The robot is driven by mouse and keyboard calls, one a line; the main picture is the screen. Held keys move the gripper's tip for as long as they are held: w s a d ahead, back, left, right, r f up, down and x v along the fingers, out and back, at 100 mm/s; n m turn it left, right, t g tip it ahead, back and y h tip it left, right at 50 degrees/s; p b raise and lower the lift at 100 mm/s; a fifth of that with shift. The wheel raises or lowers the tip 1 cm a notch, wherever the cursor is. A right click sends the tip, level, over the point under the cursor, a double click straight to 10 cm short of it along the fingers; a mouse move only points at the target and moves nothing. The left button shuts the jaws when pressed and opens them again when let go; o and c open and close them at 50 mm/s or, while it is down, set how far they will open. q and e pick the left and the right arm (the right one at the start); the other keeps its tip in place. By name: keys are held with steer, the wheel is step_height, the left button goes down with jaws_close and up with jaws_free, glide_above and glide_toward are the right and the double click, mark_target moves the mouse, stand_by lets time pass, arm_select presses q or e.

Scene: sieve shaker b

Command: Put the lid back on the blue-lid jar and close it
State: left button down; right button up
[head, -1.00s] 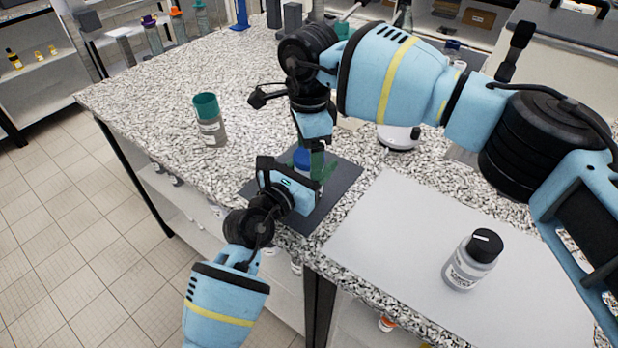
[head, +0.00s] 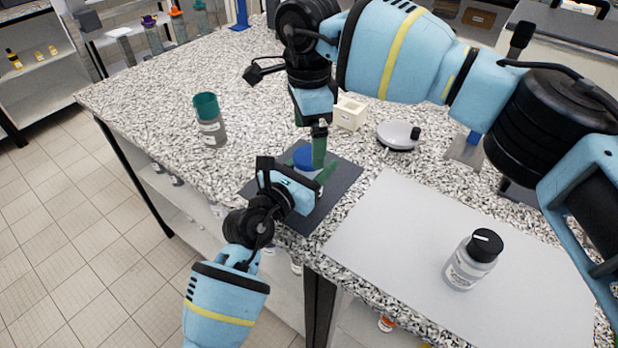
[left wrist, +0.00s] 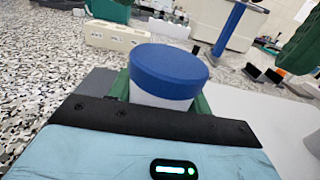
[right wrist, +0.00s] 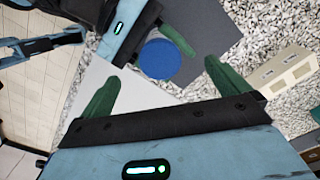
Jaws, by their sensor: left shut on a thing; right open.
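The jar's blue lid (head: 304,157) sits on top of the white jar body (left wrist: 160,97), and in the left wrist view (left wrist: 168,70) it looks level. How tightly it is closed I cannot tell. My left gripper (head: 309,172) is shut around the jar body, its green fingers on either side below the lid. The jar stands over the dark mat (head: 343,180). My right gripper (head: 318,146) is open and empty above the jar. In the right wrist view the lid (right wrist: 160,58) lies beyond its spread fingers, apart from them.
A green-topped bottle (head: 210,122) stands to the left on the speckled counter. A cream block (head: 349,113) and a round grey device (head: 397,135) are behind the mat. A black-capped jar (head: 471,261) stands on the pale board (head: 390,240) at right.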

mark_target(309, 155)
steer(key=shift+r, duration=0.1)
step_height(309, 155, up, 12)
stand_by(0.5)
arm_select(q)
steer(key=c, duration=0.6)
jaws_free()
steer(key=shift+s, duration=0.1)
steer(key=shift+v, duration=3.85)
arm_select(e)
steer(key=shift+s+r, duration=0.15)
steer(key=shift+r, duration=0.4)
